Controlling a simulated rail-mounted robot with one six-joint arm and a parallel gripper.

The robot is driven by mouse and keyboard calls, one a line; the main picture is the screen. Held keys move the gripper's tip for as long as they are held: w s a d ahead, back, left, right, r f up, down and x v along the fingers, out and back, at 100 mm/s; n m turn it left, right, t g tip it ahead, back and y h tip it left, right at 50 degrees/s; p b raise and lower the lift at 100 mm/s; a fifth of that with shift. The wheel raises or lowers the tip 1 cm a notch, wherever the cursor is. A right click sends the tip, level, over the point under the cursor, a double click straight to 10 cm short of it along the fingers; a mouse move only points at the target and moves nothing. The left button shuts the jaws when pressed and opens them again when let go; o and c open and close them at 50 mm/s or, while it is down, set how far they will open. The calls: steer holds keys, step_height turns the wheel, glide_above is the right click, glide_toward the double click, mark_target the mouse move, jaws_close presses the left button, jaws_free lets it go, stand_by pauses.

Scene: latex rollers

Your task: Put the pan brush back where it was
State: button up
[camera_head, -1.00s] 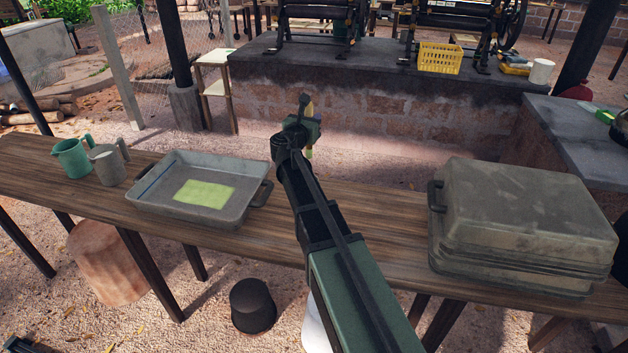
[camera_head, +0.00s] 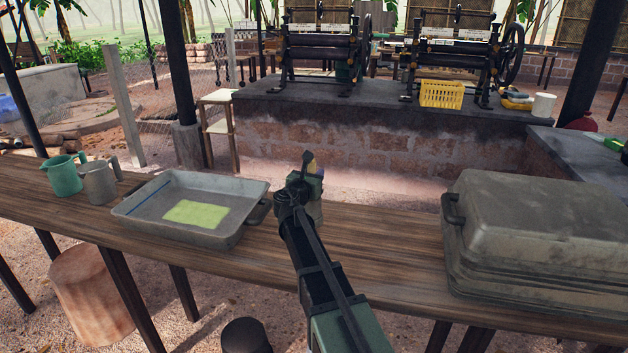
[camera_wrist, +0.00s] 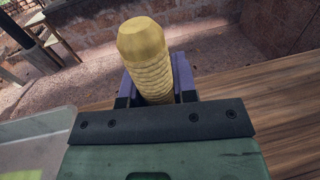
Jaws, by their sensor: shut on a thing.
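My gripper (camera_head: 308,168) is shut on the pan brush. In the wrist view the brush shows as a ridged, pale yellow handle (camera_wrist: 146,60) standing up between my two purple-grey fingers. The gripper is over the back part of the long wooden table (camera_head: 385,235), just right of the grey pan (camera_head: 235,230). I cannot tell whether the brush touches the table.
A yellow-green sheet (camera_head: 196,214) lies in the pan. A green jug (camera_head: 63,176) and a grey jug (camera_head: 99,183) stand at the left. Stacked grey pans (camera_head: 545,235) fill the right end. The table between is clear. Roller machines (camera_head: 322,55) stand on the brick platform behind.

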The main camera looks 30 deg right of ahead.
steer(key=shift+f, duration=0.2)
steer(key=o, duration=0.9)
steer(key=shift+o, duration=0.2)
steer(key=v, duration=1.2)
steer(key=shift+r, duration=0.25)
